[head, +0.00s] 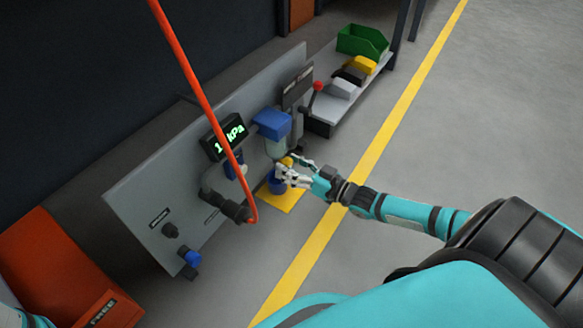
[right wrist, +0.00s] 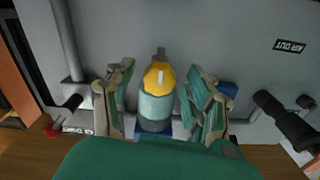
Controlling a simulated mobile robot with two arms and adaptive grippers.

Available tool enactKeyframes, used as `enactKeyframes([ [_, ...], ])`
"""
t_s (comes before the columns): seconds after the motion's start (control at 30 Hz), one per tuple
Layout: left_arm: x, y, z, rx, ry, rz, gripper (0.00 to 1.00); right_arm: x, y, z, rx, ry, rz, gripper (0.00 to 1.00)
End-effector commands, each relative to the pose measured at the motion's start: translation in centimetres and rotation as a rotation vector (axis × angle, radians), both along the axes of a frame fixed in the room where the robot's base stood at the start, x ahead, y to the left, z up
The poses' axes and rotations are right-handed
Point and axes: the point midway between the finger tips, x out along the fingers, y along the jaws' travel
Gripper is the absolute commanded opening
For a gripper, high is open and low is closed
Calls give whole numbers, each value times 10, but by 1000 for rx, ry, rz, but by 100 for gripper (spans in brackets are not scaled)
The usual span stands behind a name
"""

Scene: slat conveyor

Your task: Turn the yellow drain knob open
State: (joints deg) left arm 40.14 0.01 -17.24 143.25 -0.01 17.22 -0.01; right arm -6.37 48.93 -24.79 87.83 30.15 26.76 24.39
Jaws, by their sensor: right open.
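The yellow drain knob (right wrist: 160,76) has a white mark on its face and sits at the end of a grey-blue bowl (right wrist: 156,108) in the right wrist view. In the head view the knob (head: 287,161) shows small, partly covered by my right gripper, under a blue-topped filter unit (head: 272,123). My right gripper (right wrist: 161,82) is open, with one finger on each side of the knob and a visible gap to both. It also shows at the knob in the head view (head: 283,173). My left gripper is not in view.
A grey panel (head: 140,190) carries the filter, a lit kPa display (head: 223,138) and a blue knob (head: 193,258). A red hose (head: 190,75) hangs in front. A red-ended lever (head: 318,86) stands right of the filter. A shelf with a green bin (head: 362,41) is behind.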

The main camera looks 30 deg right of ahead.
Motion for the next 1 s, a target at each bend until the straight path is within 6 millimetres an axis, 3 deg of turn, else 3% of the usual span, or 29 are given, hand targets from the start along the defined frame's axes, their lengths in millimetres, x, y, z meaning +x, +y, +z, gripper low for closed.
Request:
enactKeyframes([
  [0.13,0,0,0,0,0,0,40,0,0,0,0,-1,0,53],
  [0.53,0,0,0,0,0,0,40,0,0,0,0,-1,0,0],
  [0.77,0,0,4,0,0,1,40,0,0,1,-16,-8,0,0],
  [1.0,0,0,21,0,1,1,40,0,0,4,-118,-49,-2,0],
])
